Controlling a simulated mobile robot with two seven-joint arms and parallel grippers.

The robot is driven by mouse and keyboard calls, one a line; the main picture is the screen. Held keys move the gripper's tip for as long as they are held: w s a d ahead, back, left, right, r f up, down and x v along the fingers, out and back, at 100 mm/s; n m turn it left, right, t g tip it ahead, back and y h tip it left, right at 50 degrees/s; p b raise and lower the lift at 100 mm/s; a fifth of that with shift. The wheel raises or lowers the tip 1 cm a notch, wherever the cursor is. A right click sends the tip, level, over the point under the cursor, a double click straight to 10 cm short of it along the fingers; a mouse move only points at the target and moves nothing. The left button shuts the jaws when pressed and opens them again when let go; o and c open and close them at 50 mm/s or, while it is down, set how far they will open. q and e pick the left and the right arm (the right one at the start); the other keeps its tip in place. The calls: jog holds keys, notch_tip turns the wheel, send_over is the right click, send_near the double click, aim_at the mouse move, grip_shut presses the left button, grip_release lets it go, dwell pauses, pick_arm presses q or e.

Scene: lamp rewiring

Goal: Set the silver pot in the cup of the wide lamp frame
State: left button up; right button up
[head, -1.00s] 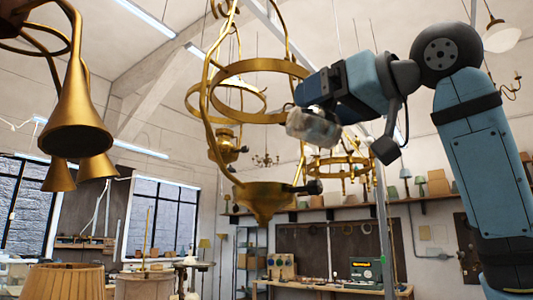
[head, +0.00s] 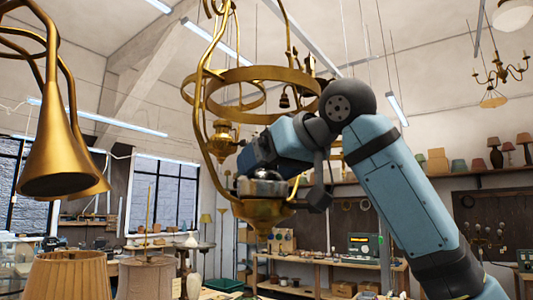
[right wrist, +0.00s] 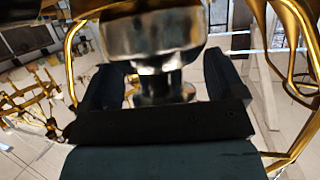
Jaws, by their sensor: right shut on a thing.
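The wide lamp frame (head: 205,125) is brass and hangs in the middle of the head view, with a large ring above and a funnel-shaped cup (head: 262,214) at the bottom. My right gripper (head: 262,178) reaches in from the right, through the frame below the ring. It is shut on the silver pot (head: 263,189), which is at the cup's rim. Whether the pot rests in the cup or is just above it, I cannot tell. In the right wrist view the shiny pot (right wrist: 150,35) and its narrow neck show between dark fingers (right wrist: 163,85). My left gripper is not in view.
Brass horn-shaped lamps (head: 62,150) hang at the left. A smaller brass lantern (head: 222,140) hangs behind the frame. A workbench (head: 325,265) and a shelf of shades (head: 437,162) are far behind.

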jog(key=shift+w+a+r+g+h+p, duration=0.25)
jog(key=shift+a+r+g+h+p, duration=0.05)
jog(key=shift+r+g+h+p, duration=0.15)
jog(key=shift+f, duration=0.6)
jog(key=shift+a+f, duration=0.1)
jog(key=shift+f, duration=0.3)
jog(key=shift+w+d+f, duration=0.15)
jog(key=shift+d+f, duration=0.05)
jog(key=shift+d, duration=0.1)
jog(key=shift+a+f, duration=0.1)
jog(key=shift+a, duration=0.05)
jog(key=o, duration=0.9)
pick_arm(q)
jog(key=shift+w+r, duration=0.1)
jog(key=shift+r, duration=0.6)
pick_arm(e)
jog(key=shift+o, duration=0.2)
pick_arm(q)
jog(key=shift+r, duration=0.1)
